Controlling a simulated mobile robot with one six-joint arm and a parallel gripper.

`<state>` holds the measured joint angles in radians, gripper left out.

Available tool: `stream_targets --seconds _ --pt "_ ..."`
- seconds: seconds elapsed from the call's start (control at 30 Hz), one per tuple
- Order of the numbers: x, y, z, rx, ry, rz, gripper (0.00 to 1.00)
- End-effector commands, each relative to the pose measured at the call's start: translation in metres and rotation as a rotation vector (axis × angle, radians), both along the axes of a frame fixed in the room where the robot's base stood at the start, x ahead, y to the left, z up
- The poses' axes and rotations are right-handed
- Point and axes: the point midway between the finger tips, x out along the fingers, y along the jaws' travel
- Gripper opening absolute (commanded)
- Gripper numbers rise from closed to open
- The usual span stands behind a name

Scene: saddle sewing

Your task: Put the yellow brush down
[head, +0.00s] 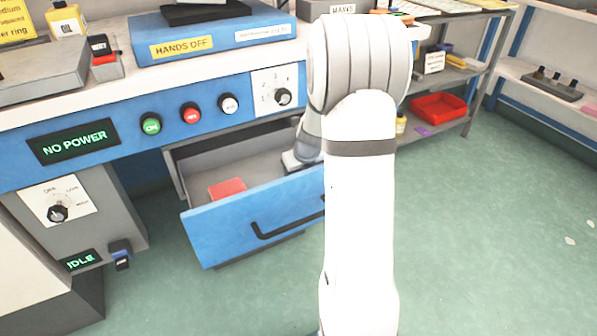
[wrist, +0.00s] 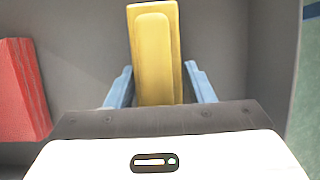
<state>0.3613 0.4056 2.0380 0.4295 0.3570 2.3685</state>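The yellow brush (wrist: 156,55) shows in the wrist view, upright in the picture, over the grey inside of the open drawer. My gripper (wrist: 159,70) has one blue finger close against each side of the brush and appears shut on it. The brush's near end is hidden by my gripper body. I cannot tell whether the brush touches the drawer floor. In the head view my gripper (head: 297,162) reaches into the right part of the open blue drawer (head: 235,225). My arm hides part of the drawer, and the brush does not show there.
A red block (head: 227,188) lies in the drawer to the left of my gripper; it also shows in the wrist view (wrist: 20,90). The blue bench front (head: 170,112) with buttons is just above the drawer. A shelf with a red tray (head: 438,107) stands at right.

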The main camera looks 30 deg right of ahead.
Motion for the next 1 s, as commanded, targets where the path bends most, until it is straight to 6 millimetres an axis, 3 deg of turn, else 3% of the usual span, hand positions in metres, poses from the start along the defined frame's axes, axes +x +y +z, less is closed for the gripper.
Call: stream_targets --seconds 0.1,0.67,0.7,0.77,1.0 --pt "-0.003 0.003 -0.005 0.006 0.011 0.004 0.62" --pt "-0.003 0.003 0.000 0.004 0.010 0.004 0.62" --pt "-0.006 0.002 0.020 0.004 0.008 0.002 0.62" --pt "-0.011 0.002 0.035 0.004 0.007 0.002 0.62" --pt "-0.030 0.008 0.062 0.004 0.005 0.001 0.62"
